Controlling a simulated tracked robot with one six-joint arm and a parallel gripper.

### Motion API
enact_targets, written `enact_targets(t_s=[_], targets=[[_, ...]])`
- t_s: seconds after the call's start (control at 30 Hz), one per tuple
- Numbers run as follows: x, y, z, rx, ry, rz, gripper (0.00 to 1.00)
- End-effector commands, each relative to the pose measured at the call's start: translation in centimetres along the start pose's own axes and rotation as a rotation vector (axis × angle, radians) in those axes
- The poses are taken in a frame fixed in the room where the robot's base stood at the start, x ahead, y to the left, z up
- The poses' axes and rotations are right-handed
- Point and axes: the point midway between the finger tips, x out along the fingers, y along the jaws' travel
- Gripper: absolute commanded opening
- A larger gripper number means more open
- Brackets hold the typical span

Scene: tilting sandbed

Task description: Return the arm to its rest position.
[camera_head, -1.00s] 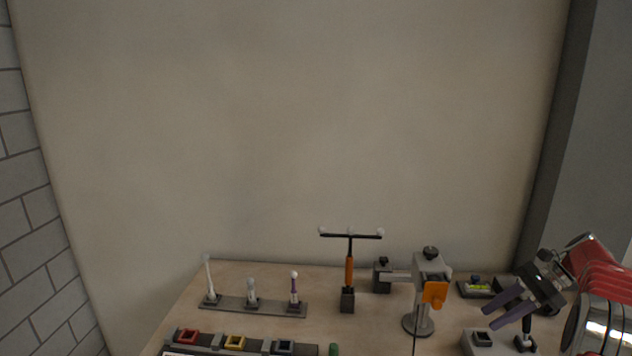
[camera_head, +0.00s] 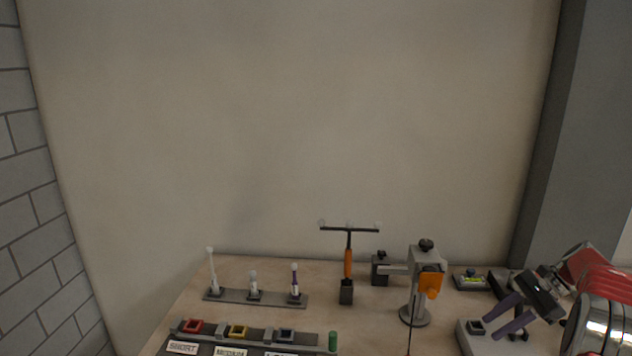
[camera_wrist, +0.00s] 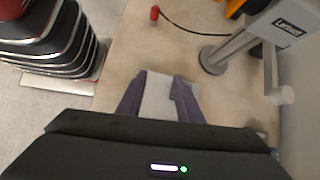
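My gripper (camera_head: 494,321) is at the lower right of the head view, at the end of my red and dark arm. Its two purple fingers are apart and I see nothing gripped between them. In the wrist view my gripper (camera_wrist: 160,78) points over a pale grey block or strip that shows between the fingers. I cannot tell the height of the fingers above it. In the head view a grey base block (camera_head: 473,341) with a dark square socket lies just below and left of the fingers.
A grey stand (camera_head: 415,314) with an orange part (camera_head: 430,283) is left of my gripper. Further left are a T-shaped tool (camera_head: 348,262), a rack (camera_head: 255,298) with three upright pieces, and labelled coloured sockets (camera_head: 238,331). A small red piece (camera_wrist: 154,13) with a black cable lies on the table.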

Motion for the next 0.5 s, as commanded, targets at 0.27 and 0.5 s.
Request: enact_targets(t_s=[0.27, 0.5], targets=[[2.0, 2.2, -1.5, -0.08, 0.062, 0.031, 0.33], [2.9, 4.2, 0.1, -0.212, 0.152, 0.076, 0.33]])
